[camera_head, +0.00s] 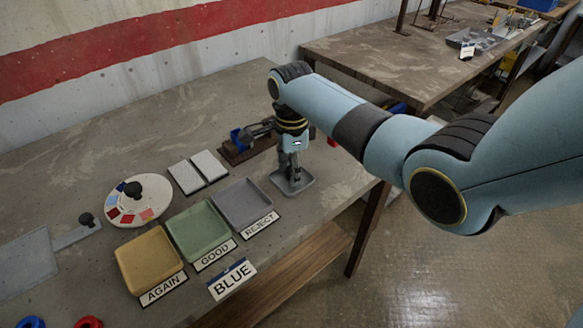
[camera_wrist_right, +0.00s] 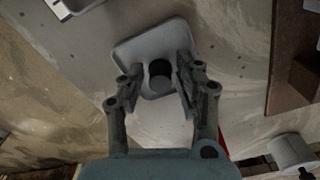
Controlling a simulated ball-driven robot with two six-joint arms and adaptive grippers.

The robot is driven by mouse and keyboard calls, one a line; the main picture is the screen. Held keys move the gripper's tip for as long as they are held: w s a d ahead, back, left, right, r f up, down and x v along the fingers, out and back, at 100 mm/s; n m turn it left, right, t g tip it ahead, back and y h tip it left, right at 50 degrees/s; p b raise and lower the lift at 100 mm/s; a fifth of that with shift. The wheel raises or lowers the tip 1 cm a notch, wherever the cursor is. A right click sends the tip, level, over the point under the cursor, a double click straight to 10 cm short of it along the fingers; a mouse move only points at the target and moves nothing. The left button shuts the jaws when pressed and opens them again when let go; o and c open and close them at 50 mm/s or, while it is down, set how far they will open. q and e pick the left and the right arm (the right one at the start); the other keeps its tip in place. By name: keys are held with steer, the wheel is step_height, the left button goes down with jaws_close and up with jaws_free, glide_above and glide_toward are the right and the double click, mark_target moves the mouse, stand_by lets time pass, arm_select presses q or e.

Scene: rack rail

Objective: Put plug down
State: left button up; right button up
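The plug (camera_wrist_right: 159,70), a short dark cylinder with a grey body, stands in a small pale grey square tray (camera_wrist_right: 128,50) in the right wrist view. My right gripper (camera_wrist_right: 158,82) is over the tray with its fingers on either side of the plug, and gaps show between fingers and plug. In the head view the right gripper (camera_head: 291,173) points down into the small tray (camera_head: 304,186) near the bench's right edge. The plug cannot be made out clearly there. My left gripper is not in view.
Yellow AGAIN (camera_head: 148,260), green GOOD (camera_head: 198,231) and grey REJECT (camera_head: 243,203) trays lie left of the gripper. A brown-based fixture (camera_head: 236,154) with a blue part is close behind. A white round dial (camera_head: 120,215) and two pale pads (camera_head: 198,172) lie further left.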

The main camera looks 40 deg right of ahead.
steer(key=shift+o, duration=0.9)
steer(key=shift+r, duration=0.25)
step_height(320, 180, up, 12)
steer(key=shift+p, duration=0.35)
steer(key=shift+f, duration=0.15)
